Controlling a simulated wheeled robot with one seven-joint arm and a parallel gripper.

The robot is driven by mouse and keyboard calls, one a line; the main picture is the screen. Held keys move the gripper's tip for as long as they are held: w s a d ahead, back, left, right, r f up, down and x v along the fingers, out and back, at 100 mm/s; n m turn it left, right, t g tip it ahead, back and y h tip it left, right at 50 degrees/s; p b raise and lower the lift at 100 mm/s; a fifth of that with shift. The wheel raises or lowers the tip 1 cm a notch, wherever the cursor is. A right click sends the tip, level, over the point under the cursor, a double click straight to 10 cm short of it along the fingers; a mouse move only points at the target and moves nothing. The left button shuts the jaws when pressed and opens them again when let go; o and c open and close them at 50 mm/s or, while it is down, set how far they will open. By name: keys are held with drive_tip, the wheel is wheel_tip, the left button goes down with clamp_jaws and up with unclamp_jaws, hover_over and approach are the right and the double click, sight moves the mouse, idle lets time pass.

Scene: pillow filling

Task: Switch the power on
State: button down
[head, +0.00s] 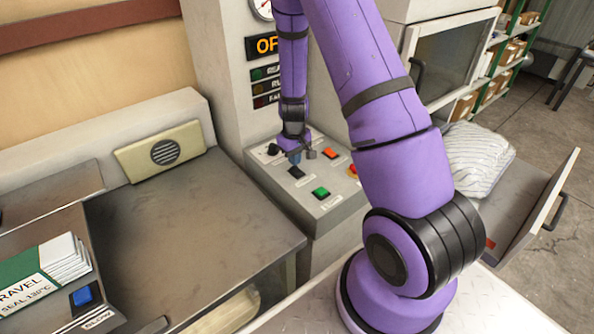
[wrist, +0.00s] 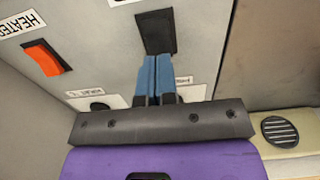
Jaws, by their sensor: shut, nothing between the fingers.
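The control panel (head: 266,180) carries a black rocker switch (head: 297,173), a green button (head: 321,193) and an orange rocker. A sign (head: 262,46) above it shows "OF", with the rest hidden behind my arm. My gripper (head: 294,158) is shut and empty, pointing down over the panel beside the black rocker. In the wrist view its blue fingertips (wrist: 153,62) are together at the edge of the black rocker (wrist: 156,32). I cannot tell whether they touch it. The rocker's own label is not readable.
A black knob (head: 272,149) is close to my gripper. A red button (head: 353,169) is partly hidden by my arm. A bare worktop (head: 190,230) lies left of the panel.

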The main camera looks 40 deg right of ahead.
sight(294, 168)
drive_tip(key=shift+f, duration=1)
idle(0.6)
drive_tip(key=shift+r, duration=3.55)
